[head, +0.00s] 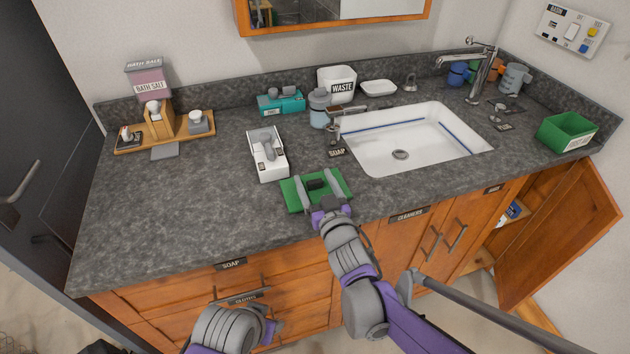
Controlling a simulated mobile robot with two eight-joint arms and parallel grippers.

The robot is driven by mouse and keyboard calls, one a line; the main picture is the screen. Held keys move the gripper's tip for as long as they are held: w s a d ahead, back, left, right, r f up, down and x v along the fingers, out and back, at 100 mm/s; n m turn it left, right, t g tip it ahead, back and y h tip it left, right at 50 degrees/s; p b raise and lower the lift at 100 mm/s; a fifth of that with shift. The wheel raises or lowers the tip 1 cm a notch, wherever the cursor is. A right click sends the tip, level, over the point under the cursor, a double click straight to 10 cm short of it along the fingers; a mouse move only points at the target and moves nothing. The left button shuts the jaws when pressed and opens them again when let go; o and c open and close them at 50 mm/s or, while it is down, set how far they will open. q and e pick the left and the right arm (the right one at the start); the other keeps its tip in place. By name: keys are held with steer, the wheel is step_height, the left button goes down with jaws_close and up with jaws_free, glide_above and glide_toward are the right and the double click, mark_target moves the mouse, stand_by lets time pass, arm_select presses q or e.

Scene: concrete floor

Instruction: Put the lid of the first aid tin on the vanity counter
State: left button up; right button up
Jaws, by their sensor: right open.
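A flat green lid (292,196) with a dark raised handle (316,184) lies on the vanity counter (190,215), near its front edge. My right gripper (318,182) is over the lid, open, with one finger on each side of the handle. I cannot tell whether the fingers touch it. An open green tin (566,132) with a white label stands at the counter's right end; its label is too small to read. Part of my left arm shows at the bottom, but its fingers do not show.
A white tray (267,160) with a grey item is left of the lid. A cabinet door (565,240) hangs open at right. The counter's left front is clear.

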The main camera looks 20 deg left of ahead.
steer(key=shift+r, duration=0.1)
steer(key=shift+s+r, duration=0.15)
steer(key=v, duration=1.2)
steer(key=s+d+f+m+g+h, duration=0.1)
steer(key=d+f+m+h, duration=0.25)
steer(key=d, duration=0.65)
steer(key=s+d+f+m+g+h, duration=0.25)
steer(key=d+h, duration=0.25)
steer(key=d, duration=0.4)
steer(key=s+d+f+g, duration=0.3)
steer(key=s+f, duration=0.1)
steer(key=s, duration=0.3)
steer(key=s+d+f+g+h, duration=0.1)
steer(key=s+d+f+g, duration=0.2)
steer(key=s, duration=0.5)
steer(key=shift+s+d+f+m+g, duration=0.25)
steer(key=shift+d+f+m+g, duration=0.25)
steer(key=shift+d, duration=0.3)
steer(key=shift+h, duration=0.25)
